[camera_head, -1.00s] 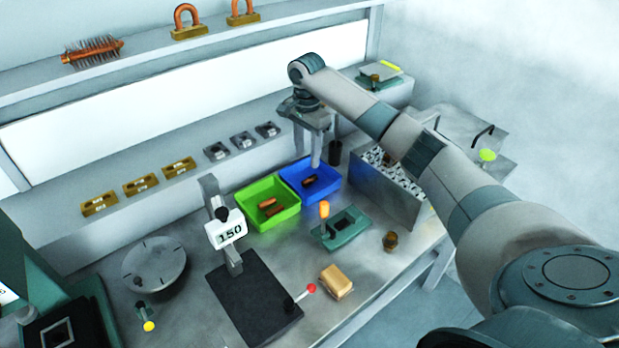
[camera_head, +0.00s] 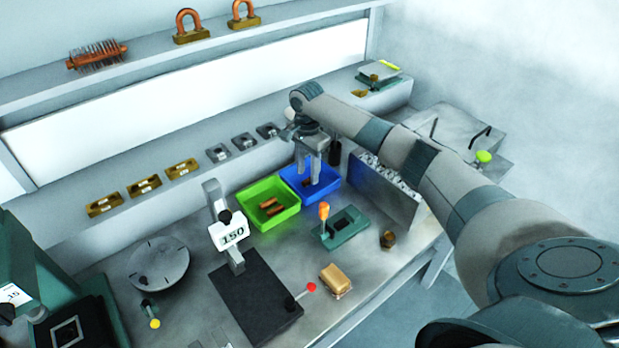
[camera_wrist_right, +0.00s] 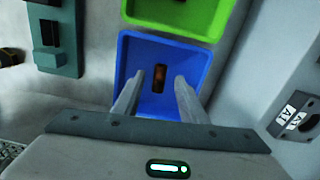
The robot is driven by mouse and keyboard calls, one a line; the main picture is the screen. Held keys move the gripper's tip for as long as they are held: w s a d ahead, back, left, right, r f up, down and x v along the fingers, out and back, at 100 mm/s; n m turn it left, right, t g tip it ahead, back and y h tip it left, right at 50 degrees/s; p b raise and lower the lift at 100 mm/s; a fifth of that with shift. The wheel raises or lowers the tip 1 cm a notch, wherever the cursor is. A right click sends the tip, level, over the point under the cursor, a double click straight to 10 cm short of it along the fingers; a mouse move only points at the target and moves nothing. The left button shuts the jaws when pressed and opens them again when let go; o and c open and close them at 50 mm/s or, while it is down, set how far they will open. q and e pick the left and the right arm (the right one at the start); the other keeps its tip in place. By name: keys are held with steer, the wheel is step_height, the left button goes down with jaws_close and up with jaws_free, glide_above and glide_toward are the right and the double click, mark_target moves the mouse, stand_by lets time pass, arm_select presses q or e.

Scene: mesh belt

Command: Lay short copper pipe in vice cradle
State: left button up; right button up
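A short copper pipe (camera_wrist_right: 158,80) lies in the blue bin (camera_head: 330,191). In the head view my right gripper mostly hides it. My right gripper (camera_head: 308,178) points down into the blue bin. In the right wrist view its two fingers (camera_wrist_right: 160,84) are apart, one on each side of the pipe, with a visible gap to it. A teal fixture with an orange handle (camera_head: 345,228), which looks like the vice, stands in front of the blue bin. It also shows at the upper left of the wrist view (camera_wrist_right: 52,38). My left gripper is not in view.
A green bin (camera_head: 284,219) with copper pieces adjoins the blue bin on the left. A grey box (camera_head: 385,188) stands to its right. A gauge stand reading 150 (camera_head: 233,236), a yellowish block (camera_head: 335,280) and a brass nut (camera_head: 388,239) are nearer the front.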

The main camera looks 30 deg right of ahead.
steer(key=shift+f, duration=1.25)
jaws_close()
